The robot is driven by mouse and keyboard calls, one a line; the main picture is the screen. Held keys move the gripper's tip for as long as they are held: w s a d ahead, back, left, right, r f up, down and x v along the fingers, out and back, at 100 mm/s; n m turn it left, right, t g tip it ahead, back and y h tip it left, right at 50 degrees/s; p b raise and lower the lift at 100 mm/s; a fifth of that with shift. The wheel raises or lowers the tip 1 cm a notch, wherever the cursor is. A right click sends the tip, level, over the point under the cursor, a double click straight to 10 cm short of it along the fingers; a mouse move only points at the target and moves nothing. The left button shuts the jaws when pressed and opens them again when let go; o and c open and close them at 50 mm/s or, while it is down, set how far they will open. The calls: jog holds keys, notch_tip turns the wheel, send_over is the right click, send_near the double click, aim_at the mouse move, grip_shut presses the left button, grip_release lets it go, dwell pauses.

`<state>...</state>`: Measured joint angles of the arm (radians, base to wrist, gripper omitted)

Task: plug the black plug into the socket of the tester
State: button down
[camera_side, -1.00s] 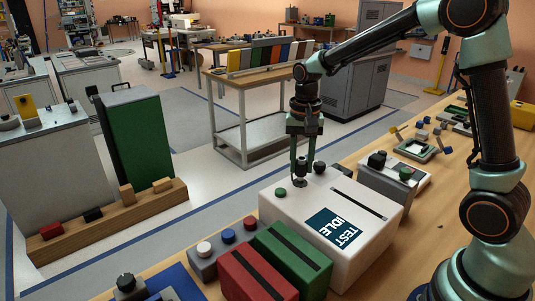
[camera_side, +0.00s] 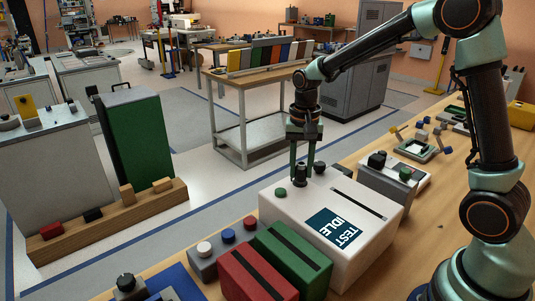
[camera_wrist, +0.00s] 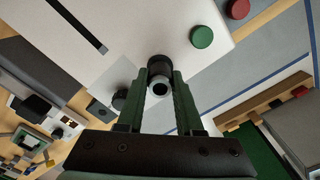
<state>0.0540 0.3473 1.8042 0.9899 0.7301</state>
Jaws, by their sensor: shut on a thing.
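The white tester (camera_side: 290,215) stands on the bench, with a dark "TEST IDLE" display (camera_side: 333,228), a long slot and a green button (camera_side: 281,192) on top. My gripper (camera_side: 300,167) points down over the tester's far edge, its fingers shut on the black plug (camera_side: 300,178). In the wrist view the plug (camera_wrist: 160,68) sits between the fingertips (camera_wrist: 160,88), over the edge of the tester (camera_wrist: 150,25). The plug's lower end is at the tester's top, but I cannot tell whether it is inside the socket. The socket itself is hidden.
A round black knob (camera_side: 320,167) is close beside the gripper. Red (camera_side: 258,274) and green (camera_side: 293,254) slotted blocks and a grey button box (camera_side: 226,250) stand left of the tester. Another device (camera_side: 391,177) stands to its right. The floor lies beyond the bench edge.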

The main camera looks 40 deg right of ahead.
jog(key=shift+f, duration=0.5)
jog(key=shift+c, duration=2.4)
grip_release()
jog(key=shift+f, duration=0.1)
notch_tip(320, 180, up, 16)
jog(key=s+a+f+n+t, duration=0.1)
jog(key=s+f+n+t, duration=0.1)
jog(key=s+n, duration=0.2)
jog(key=s+a+f+n+t, duration=0.1)
jog(key=s+n+t, duration=0.2)
jog(key=s, duration=0.6)
jog(key=shift+f+n+t, duration=0.3)
jog(key=shift+f+n, duration=0.05)
jog(key=shift+n, duration=0.65)
